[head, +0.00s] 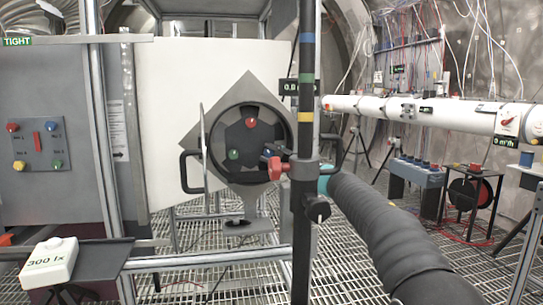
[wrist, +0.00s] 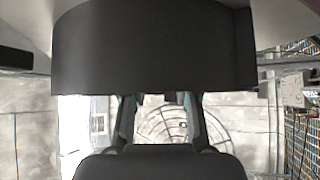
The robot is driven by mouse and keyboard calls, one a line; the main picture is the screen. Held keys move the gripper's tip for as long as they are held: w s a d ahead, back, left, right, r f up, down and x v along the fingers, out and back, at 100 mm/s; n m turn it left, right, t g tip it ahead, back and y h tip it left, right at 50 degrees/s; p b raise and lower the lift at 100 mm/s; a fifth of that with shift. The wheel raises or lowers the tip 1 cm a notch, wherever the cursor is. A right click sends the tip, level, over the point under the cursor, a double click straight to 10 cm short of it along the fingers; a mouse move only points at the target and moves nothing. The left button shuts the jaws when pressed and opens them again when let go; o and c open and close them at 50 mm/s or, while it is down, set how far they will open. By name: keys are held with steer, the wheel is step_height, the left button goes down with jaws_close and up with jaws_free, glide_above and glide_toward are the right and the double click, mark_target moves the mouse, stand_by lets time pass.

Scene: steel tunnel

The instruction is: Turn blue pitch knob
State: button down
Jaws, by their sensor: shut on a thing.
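A dark round panel (head: 243,174) on a grey diamond-shaped plate (head: 250,84) carries a red knob (head: 251,122) at the top and a green knob (head: 234,154) at lower left. The blue pitch knob (head: 269,150) is at the panel's lower right, only partly visible. My gripper (head: 277,152) is at this knob, mostly hidden by a black pole. In the wrist view my gripper (wrist: 161,100) has both fingers reaching to a large dark body (wrist: 152,45). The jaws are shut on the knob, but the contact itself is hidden.
A metal rail (head: 200,260) runs below. A white sensor box (head: 48,262) is at lower left. A blue knob box (head: 416,172) stands at right.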

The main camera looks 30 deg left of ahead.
steer(key=shift+f+b, duration=0.2)
steer(key=shift+b, duration=0.1)
steer(key=shift+m+y+b, duration=0.3)
steer(key=shift+m, duration=0.1)
steer(key=m+t+b, duration=0.1)
steer(key=m+y+b, duration=0.1)
steer(key=m+b, duration=0.1)
steer(key=shift+a+f+t+y, duration=0.1)
steer(key=shift+f+t+y, duration=0.2)
steer(key=shift+t, duration=0.1)
steer(key=m+t+b, duration=0.3)
steer(key=shift+s+m+y, duration=0.1)
steer(key=shift+m+y, duration=0.2)
steer(key=shift+m, duration=0.1)
steer(key=shift+r+m+t+b, duration=0.15)
steer(key=shift+m+t+b, duration=0.6)
steer(key=shift+m+t, duration=0.35)
steer(key=shift+r, duration=0.1)
steer(key=c, duration=0.9)
jaws_free()
steer(key=shift+o, duration=0.2)
